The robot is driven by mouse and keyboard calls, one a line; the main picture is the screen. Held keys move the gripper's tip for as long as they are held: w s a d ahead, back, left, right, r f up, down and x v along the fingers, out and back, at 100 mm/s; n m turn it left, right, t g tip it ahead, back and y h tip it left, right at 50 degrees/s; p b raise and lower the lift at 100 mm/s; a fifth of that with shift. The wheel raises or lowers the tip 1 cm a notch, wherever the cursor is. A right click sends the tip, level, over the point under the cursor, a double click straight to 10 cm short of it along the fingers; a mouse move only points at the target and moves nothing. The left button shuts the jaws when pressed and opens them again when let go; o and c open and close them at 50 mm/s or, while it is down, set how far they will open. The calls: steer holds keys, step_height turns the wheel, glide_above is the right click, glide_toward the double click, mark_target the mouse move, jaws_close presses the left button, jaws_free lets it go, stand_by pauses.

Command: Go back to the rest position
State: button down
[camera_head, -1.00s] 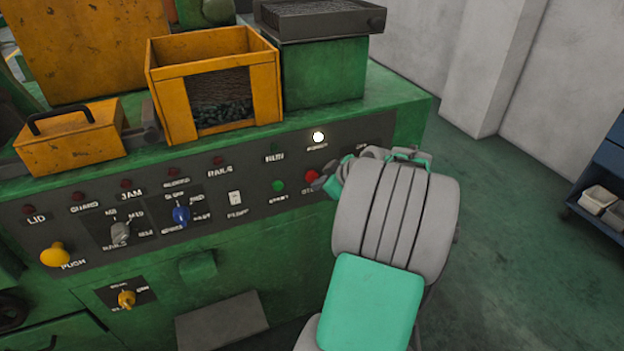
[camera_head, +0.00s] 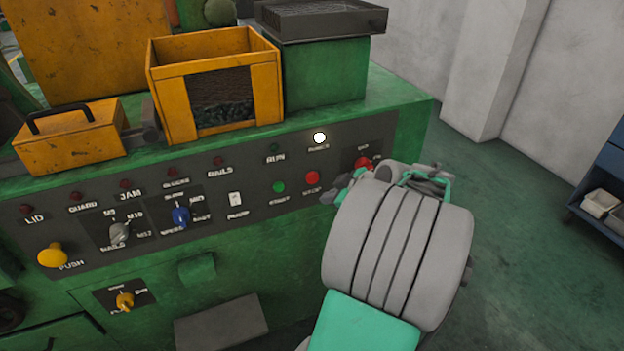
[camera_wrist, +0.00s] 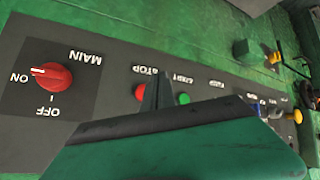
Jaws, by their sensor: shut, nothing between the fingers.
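My gripper (camera_head: 343,190) is just in front of the right end of the machine's control panel (camera_head: 245,196), mostly hidden behind my wrist in the head view. In the wrist view the fingers (camera_wrist: 158,90) are shut with nothing between them, in front of the panel near the red STOP button (camera_wrist: 140,91) and green START button (camera_wrist: 183,98). The red MAIN knob (camera_wrist: 52,76) is left of the fingers there, its white mark towards ON. It shows partly beside my wrist in the head view (camera_head: 363,162).
The white power lamp (camera_head: 320,138) is lit. Blue (camera_head: 181,216) and grey (camera_head: 119,233) selectors and a yellow push button (camera_head: 52,255) stick out from the panel. A yellow bin (camera_head: 215,85) stands on the machine. Open floor (camera_head: 500,200) lies to the right.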

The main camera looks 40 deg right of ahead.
steer(key=s+a+f+m+g, duration=0.2)
steer(key=s+f+m+g, duration=0.25)
steer(key=s+m, duration=0.3)
steer(key=s+a+f+m+g, duration=0.3)
steer(key=s+f+m, duration=0.25)
steer(key=s, duration=0.35)
steer(key=w+a+r+n, duration=0.3)
steer(key=a, duration=0.5)
steer(key=w+a+r+n+t, duration=0.1)
steer(key=w+a+r+n, duration=0.2)
steer(key=a, duration=0.6)
steer(key=w+a+r+n, duration=0.2)
steer(key=a+r+n, duration=0.1)
steer(key=a, duration=0.5)
steer(key=shift+w+a+r, duration=0.35)
steer(key=shift+w+r, duration=0.05)
steer(key=shift+r, duration=0.3)
steer(key=shift+t, duration=0.25)
